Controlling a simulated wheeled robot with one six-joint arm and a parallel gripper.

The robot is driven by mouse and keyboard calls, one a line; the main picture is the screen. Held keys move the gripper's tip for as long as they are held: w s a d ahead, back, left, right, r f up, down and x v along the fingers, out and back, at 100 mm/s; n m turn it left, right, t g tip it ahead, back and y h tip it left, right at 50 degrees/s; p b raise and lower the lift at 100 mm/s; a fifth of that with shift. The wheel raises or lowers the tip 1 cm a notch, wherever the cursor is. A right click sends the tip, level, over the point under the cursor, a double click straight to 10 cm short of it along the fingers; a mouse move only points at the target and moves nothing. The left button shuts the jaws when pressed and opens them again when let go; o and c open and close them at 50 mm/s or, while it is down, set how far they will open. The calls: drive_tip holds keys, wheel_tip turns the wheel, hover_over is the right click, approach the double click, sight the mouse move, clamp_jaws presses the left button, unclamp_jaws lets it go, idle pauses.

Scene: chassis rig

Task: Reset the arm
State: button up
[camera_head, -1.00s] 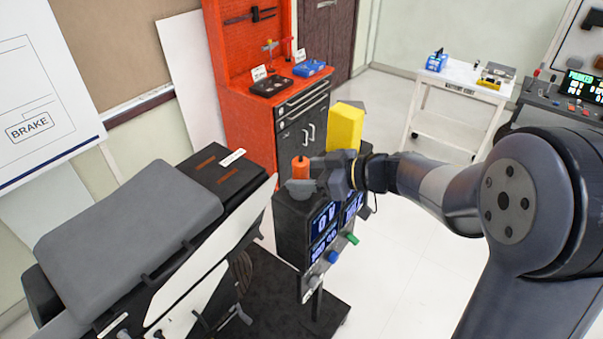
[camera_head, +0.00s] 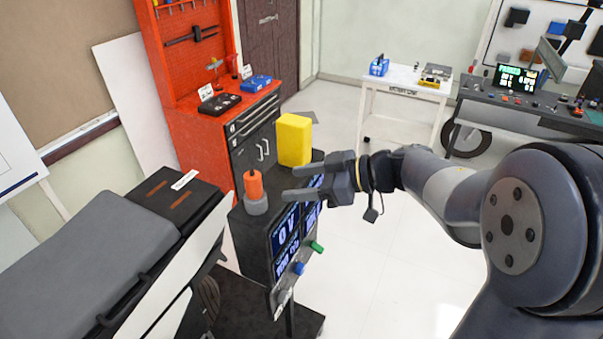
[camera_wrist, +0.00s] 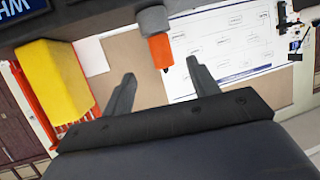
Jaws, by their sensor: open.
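My arm reaches in from the right in the head view, and my gripper (camera_head: 286,182) is open with nothing between its fingers. Its fingertips point left, just right of and apart from an orange-topped grey knob (camera_head: 254,187) on top of a black console. In the wrist view, the two fingers of my gripper (camera_wrist: 160,75) are spread wide. The orange piece (camera_wrist: 161,50) shows beyond and between them, with its grey base above it in that picture.
A yellow block (camera_head: 294,140) stands on the black console (camera_head: 262,232) behind my gripper. A grey padded seat (camera_head: 100,250) is at left. A red tool cabinet (camera_head: 185,130), a white cart (camera_head: 400,78) and a control desk (camera_head: 520,110) stand farther back. White floor is clear at centre right.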

sight(261, 185)
drive_tip(key=p+x, duration=0.1)
drive_tip(key=x, duration=0.9)
drive_tip(key=shift+a+f, duration=0.15)
drive_tip(key=shift+a, duration=0.1)
drive_tip(key=shift+w+a+p, duration=0.1)
drive_tip(key=shift+a+p, duration=0.05)
drive_tip(key=shift+p, duration=0.15)
drive_tip(key=shift+r, duration=0.35)
